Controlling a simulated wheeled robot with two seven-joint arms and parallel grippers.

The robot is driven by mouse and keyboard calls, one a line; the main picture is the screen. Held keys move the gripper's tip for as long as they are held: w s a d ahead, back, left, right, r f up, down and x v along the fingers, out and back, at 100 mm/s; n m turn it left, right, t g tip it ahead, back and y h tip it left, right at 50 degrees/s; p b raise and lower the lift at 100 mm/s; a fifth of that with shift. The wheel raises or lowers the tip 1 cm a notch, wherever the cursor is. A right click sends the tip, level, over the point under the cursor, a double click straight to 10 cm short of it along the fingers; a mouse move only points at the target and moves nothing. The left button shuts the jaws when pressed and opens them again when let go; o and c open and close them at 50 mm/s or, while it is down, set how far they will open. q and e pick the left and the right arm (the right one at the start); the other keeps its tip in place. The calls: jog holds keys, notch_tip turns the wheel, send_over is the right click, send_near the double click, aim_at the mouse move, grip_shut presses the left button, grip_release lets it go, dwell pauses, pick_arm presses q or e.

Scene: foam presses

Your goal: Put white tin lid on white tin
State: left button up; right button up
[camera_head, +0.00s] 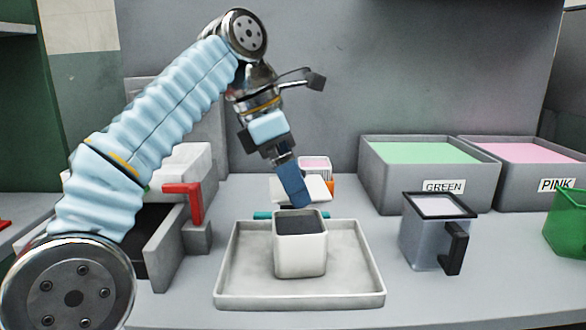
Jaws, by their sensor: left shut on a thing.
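The white tin (300,256) stands upright on a pale square tray (235,275). Its top is open and the inside looks dark. My left gripper (293,188) is above and just behind the tin, pointing down, with its blue fingers shut on the white tin lid (317,188). The lid shows as a flat white plate, apart from the tin and above its far rim. The fingers hide part of the lid. My right gripper is not in view.
Behind the lid is a small pink-topped container (315,164). A teal bar (262,216) lies behind the tin. On the right are a clear jug (425,240), a green cup (567,228), and GREEN (390,188) and PINK (520,184) bins. A press with a red handle (194,204) stands left.

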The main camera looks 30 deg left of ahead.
pick_arm(q)
jog(key=shift+f, duration=0.65)
jog(key=shift+f+b, duration=1)
jog(key=shift+f, duration=1.05)
jog(key=o, duration=0.7)
